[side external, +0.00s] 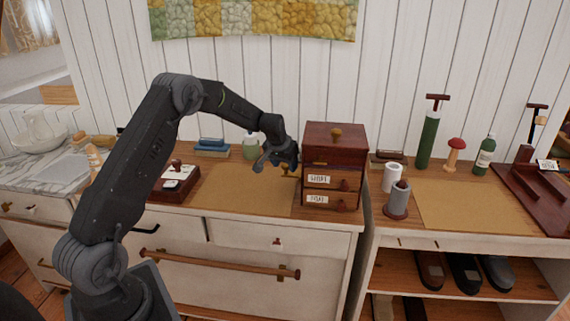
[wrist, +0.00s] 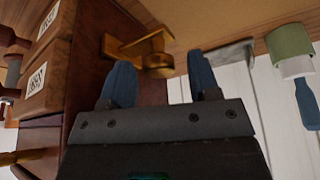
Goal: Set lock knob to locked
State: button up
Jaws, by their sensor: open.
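A small reddish-brown wooden chest (side external: 318,150) with two labelled drawers stands at the right end of the dresser. A brass lock knob (wrist: 158,62) on a brass plate (wrist: 130,46) is on the chest's side. A bit of brass also shows beside the chest in the side view (side external: 288,171). My gripper (side external: 274,161) is at the chest's left side. In the wrist view my gripper (wrist: 160,64) is open, with its blue fingertips apart on either side of the knob. I cannot tell whether they touch it. The knob's exact lock position is unclear.
A brown mat (side external: 225,196) lies on the dresser left of the chest. A green bottle (side external: 250,146) and stacked blue items (side external: 211,147) stand behind it. A dark red box (side external: 176,185) is farther left. A grey cylinder (side external: 398,200) and white roll (side external: 393,178) stand right of the chest.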

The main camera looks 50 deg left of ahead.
jog(key=shift+f, duration=0.1)
jog(key=shift+c, duration=0.5)
grip_shut()
